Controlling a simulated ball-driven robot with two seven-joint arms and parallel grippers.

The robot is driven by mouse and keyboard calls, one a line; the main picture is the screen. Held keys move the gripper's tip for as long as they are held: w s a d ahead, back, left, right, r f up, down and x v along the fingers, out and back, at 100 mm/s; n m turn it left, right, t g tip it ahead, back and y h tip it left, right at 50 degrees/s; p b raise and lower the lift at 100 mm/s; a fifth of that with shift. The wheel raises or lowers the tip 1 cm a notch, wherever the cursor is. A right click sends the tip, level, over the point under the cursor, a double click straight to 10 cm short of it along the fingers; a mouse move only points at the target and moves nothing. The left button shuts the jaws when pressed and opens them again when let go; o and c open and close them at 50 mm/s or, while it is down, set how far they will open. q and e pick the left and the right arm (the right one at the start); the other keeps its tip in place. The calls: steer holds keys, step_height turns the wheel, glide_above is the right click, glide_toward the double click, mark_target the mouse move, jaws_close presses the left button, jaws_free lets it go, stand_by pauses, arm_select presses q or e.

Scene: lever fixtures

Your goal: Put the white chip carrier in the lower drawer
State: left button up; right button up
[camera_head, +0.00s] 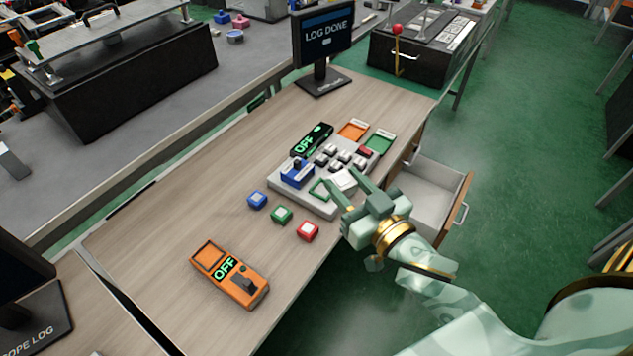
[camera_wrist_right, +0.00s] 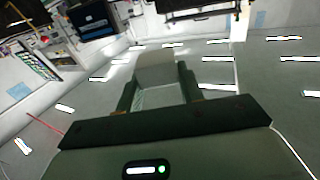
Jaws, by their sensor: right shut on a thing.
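My right gripper (camera_head: 348,188) is over the right edge of the wooden desk, by the grey console. Its fingers are shut on the white chip carrier (camera_head: 343,179), a small pale block at the fingertips. In the right wrist view the carrier (camera_wrist_right: 155,70) shows pale between the two dark fingers. An open drawer (camera_head: 431,188) sticks out from the desk's right side, to the right of my gripper. It has a pale inside, a wooden front and a metal handle, and looks empty where visible. I cannot tell whether it is the lower one. My left gripper is not in view.
The grey console (camera_head: 300,196) holds several keys, a blue lever block (camera_head: 297,174) and a green-lit OFF display (camera_head: 311,141). Blue, green and red blocks (camera_head: 308,231) and an orange switch box (camera_head: 230,275) lie on the desk. A monitor (camera_head: 324,45) reads LOG DONE.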

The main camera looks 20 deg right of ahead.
mark_target(355, 182)
steer(key=w+d+f+n+g+y, duration=0.2)
steer(key=d+f+n+y, duration=0.1)
steer(key=f+y, duration=0.3)
steer(key=shift+w+d+f+n, duration=0.2)
steer(key=shift+d+f+n, duration=0.1)
steer(key=shift+f+n, duration=0.55)
steer(key=shift+f, duration=0.1)
